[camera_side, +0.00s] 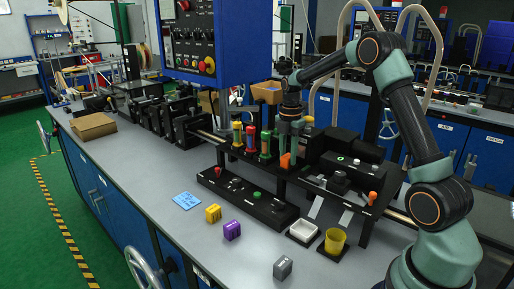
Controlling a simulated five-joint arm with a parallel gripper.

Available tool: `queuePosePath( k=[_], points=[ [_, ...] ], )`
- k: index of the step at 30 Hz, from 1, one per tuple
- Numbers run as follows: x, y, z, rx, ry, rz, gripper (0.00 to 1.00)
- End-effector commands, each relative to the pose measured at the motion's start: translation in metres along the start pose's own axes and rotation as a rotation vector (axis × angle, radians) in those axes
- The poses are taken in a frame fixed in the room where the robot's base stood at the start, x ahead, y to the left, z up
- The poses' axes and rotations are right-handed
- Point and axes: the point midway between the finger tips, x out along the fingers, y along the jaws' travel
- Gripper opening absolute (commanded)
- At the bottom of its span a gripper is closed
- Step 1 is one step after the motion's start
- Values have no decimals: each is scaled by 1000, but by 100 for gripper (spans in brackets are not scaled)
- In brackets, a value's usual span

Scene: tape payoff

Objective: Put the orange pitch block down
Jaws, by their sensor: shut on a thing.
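The orange pitch block (285,160) shows between the fingertips of my gripper (286,153). My gripper points down and is shut on the block. Part of the block is hidden by the fingers.
On the grey bench lie a yellow block (213,213), a purple block (232,230), a grey block (283,267) and a blue card (187,201). A white tray (303,231) and a yellow cup (335,241) stand near the front. The black control box (247,197) has knobs on top.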

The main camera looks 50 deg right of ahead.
Motion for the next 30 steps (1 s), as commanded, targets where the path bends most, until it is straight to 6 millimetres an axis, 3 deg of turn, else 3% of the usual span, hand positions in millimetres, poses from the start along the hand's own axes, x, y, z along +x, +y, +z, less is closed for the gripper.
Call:
queuePosePath(
  k=[11,12,14,25,30],
  points=[
    [3,0,0,0,0,1,0],
    [3,0,0,0,0,0,46],
    [3,0,0,0,0,0,64],
    [0,0,0,0,-1,1,64],
    [-22,1,0,0,-2,4,64]
  ],
)
